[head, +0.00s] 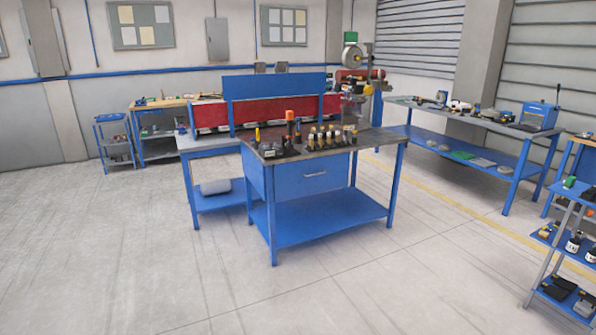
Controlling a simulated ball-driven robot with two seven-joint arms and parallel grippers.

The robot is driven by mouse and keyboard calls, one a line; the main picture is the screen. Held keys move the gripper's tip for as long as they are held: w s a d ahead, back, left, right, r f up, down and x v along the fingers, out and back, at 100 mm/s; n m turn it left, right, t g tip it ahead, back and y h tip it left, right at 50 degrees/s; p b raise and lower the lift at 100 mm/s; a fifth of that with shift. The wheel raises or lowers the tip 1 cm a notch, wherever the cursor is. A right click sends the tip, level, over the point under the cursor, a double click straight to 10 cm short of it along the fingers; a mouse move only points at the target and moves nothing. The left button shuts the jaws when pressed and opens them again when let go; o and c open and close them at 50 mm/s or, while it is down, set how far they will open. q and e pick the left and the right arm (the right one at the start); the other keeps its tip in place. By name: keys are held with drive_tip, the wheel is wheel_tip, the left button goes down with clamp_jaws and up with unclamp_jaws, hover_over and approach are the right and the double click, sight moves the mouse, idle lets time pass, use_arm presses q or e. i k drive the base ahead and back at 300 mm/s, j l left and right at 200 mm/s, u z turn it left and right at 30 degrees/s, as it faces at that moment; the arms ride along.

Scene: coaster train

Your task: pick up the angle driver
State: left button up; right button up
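I cannot pick out the angle driver for certain at this distance. Several tools stand in a group on the dark top of the blue workbench (376,142) in the middle of the head view. Among them is an upright tool with an orange top and black body (290,127). A row of small tools with black and pale parts (322,137) stands to its right. A yellow-topped tool (257,136) stands to its left. Neither of my grippers is in view.
Open floor (130,240) lies in front and left of the workbench. Behind it stands a bench with a red unit (210,114). A long side bench (480,119) is at right. A blue shelf cart (575,232) stands at the right edge.

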sight(289, 114)
drive_tip(key=i, duration=2.75)
